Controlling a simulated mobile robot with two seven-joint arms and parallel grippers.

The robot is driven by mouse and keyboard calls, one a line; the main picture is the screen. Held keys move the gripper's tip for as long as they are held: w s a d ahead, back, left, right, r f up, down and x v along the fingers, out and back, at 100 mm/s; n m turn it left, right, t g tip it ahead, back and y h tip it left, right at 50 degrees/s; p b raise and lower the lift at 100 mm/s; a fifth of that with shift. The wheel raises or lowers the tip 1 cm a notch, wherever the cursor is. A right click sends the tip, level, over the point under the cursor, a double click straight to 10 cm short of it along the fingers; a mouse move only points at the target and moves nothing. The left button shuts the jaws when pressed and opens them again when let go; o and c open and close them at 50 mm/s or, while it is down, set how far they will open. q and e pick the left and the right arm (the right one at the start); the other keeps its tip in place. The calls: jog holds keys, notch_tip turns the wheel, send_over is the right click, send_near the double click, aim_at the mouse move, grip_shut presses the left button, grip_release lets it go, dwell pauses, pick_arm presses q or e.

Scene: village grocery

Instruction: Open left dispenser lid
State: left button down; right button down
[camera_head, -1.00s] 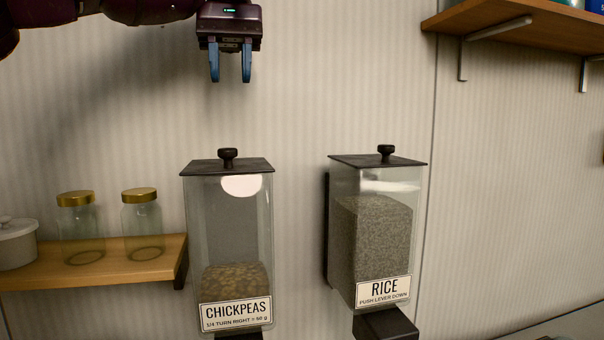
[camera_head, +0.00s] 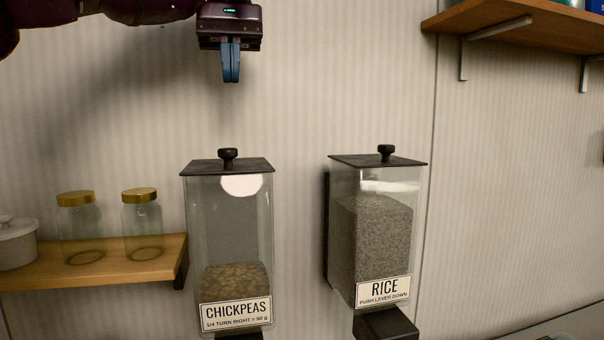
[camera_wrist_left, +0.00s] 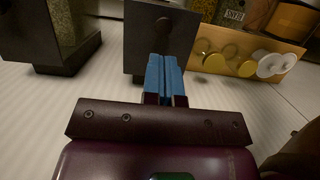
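The left dispenser (camera_head: 226,230) is a clear box labelled CHICKPEAS, partly filled with chickpeas. Its flat dark lid (camera_head: 200,168) lies closed on top, with a black knob (camera_head: 228,158) in the middle. My left gripper (camera_head: 231,80) points down above the knob, clear of it, with its blue fingers together and nothing visible between them. In the left wrist view the blue fingers (camera_wrist_left: 165,75) are also together, in front of the dark lid (camera_wrist_left: 145,60); the knob (camera_wrist_left: 163,24) shows beyond them. My right gripper is not in view.
A second dispenser (camera_head: 375,240) labelled RICE hangs to the right, lid closed. A low wooden shelf (camera_head: 110,270) at left bears two gold-lidded jars (camera_head: 142,222) and a white pot (camera_head: 15,245). A high shelf (camera_head: 510,25) is at upper right. The wall between is clear.

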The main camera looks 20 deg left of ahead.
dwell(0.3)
pick_arm(q)
jog(key=s+a, duration=0.8)
jog(key=a, duration=0.5)
jog(key=shift+a, duration=0.35)
dwell(0.5)
jog(key=s+d, duration=0.4)
jog(key=s, duration=0.3)
jog(key=s+d, duration=0.4)
jog(key=s, duration=0.3)
jog(key=shift+s+d, duration=0.3)
jog(key=shift+s, duration=0.05)
dwell(0.4)
jog(key=w+a, duration=0.5)
jog(key=w, duration=0.4)
jog(key=shift+w+a, duration=0.15)
jog(key=shift+a, duration=0.05)
